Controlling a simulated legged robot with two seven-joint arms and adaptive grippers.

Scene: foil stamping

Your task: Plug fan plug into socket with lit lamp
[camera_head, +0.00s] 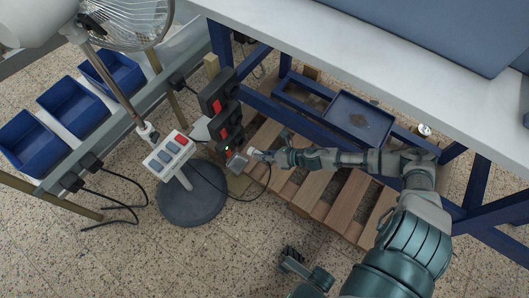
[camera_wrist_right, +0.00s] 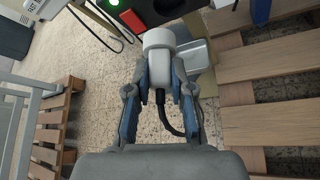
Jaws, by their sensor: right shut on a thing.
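A black socket strip (camera_head: 228,120) stands on a post, with several red switches. A green lamp (camera_head: 228,148) glows on its lowest unit, and it also shows in the right wrist view (camera_wrist_right: 113,28), next to a red switch (camera_wrist_right: 133,20). My right gripper (camera_head: 267,155) is shut on the pale fan plug (camera_wrist_right: 158,42), with its dark cable (camera_wrist_right: 163,110) hanging between the fingers. The plug is right at the lit socket unit; its pins are hidden, so I cannot tell if they are inserted. My left gripper (camera_head: 290,256) is at the bottom, its jaw opening unclear.
The fan's round base (camera_head: 192,196) and button panel (camera_head: 168,156) stand left of the sockets. Blue bins (camera_head: 72,106) line a rail at the left. A wooden pallet (camera_head: 312,192) lies below the blue-framed table (camera_head: 400,52). A cable loops near my right gripper.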

